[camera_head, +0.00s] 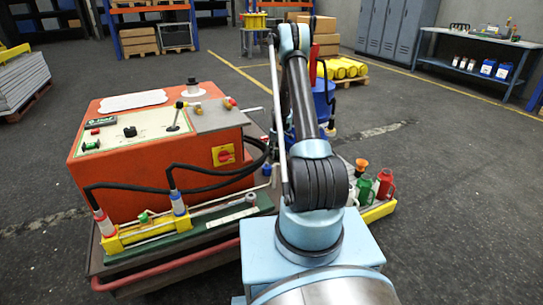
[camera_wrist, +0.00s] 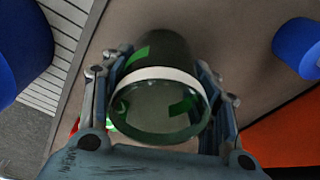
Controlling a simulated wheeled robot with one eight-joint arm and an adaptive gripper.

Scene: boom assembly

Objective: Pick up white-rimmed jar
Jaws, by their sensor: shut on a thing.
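The white-rimmed jar (camera_wrist: 160,112) fills the middle of the wrist view. It is dark and round, with a white band around it and green patches on its side and end. My gripper (camera_wrist: 159,70) has one finger on each side of the jar and is shut on it. The jar's far end merges with dark shadow, so I cannot tell whether it touches the surface behind it. In the head view my own arm hides the gripper, and I cannot make out the jar there.
Blue round objects stand at the left (camera_wrist: 24,45) and right (camera_wrist: 298,47) of the wrist view. In the head view an orange machine (camera_head: 160,150) on a cart is left of my arm. Small coloured containers (camera_head: 375,187) stand right. Open floor lies farther right.

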